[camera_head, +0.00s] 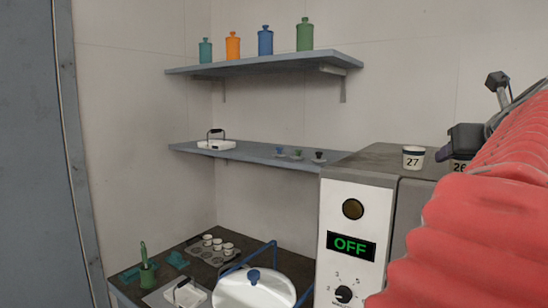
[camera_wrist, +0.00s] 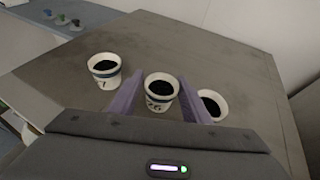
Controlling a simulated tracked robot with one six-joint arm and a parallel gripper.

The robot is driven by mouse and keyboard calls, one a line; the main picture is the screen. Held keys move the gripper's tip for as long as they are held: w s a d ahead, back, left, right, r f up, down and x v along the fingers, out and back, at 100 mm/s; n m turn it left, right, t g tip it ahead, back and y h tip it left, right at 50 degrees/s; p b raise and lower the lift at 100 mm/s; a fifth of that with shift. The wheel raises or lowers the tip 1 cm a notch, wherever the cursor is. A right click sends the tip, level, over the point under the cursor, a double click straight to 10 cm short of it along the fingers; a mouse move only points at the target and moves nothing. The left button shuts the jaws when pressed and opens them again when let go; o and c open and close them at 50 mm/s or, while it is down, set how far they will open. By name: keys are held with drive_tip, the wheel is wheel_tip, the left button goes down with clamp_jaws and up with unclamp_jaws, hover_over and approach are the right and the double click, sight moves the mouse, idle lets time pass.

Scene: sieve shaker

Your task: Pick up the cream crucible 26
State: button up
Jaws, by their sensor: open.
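The cream crucible 26 (camera_wrist: 157,104) stands upright on the flat grey top of the machine, with a dark band and dark contents. In the wrist view my gripper (camera_wrist: 161,79) is open, with one purple finger on each side of this crucible. I cannot tell whether either finger touches it. In the head view crucible 26 (camera_head: 459,167) shows only in part, below my dark gripper (camera_head: 462,148) and beside my red-sleeved arm.
Crucible 27 (camera_head: 413,158) stands close to the left, also visible in the wrist view (camera_wrist: 104,71). Another cream crucible (camera_wrist: 214,101) is close on the right, partly behind a finger. The machine top (camera_wrist: 190,45) is clear beyond them. A wall borders the right.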

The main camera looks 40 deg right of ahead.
sight(453, 159)
drive_tip(key=shift+x, duration=2)
drive_tip(key=shift+s, duration=0.1)
drive_tip(key=shift+c, duration=0.4)
drive_tip(key=c, duration=0.7)
